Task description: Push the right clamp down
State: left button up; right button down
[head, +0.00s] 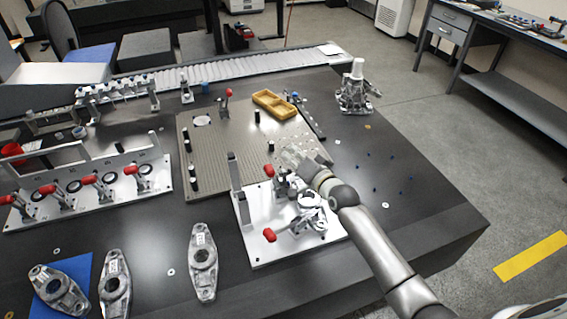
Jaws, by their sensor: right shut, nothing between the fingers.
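A light metal fixture plate (262,253) sits near the middle of the dark table, with a metal part (309,213) on it. One red clamp handle (269,236) is at its near left side. A second red clamp handle (269,171) is farther back, just in front of my right gripper (287,156). I cannot tell from the picture which of the two is the right clamp. My right gripper is shut and empty above the back of the fixture; whether it touches the clamp is unclear. My arm hides part of the fixture's right side. My left gripper is not in view.
A grooved plate (215,150) with black posts and a yellow tray (274,104) lies behind the fixture. A rack with several red-handled clamps (88,190) stands at left. Metal parts (203,262) lie in front. The table's right side holds small scattered pins.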

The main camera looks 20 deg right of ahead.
aim_at(273, 176)
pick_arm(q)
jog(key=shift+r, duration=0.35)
pick_arm(e)
jog(key=shift+s+a+f, duration=0.15)
jog(key=shift+a+f, duration=0.45)
jog(key=shift+a, duration=0.1)
jog(key=shift+s+a+f, duration=0.1)
jog(key=shift+a+f, duration=0.5)
jog(key=shift+a, duration=0.1)
pick_arm(q)
jog(key=shift+p, duration=0.3)
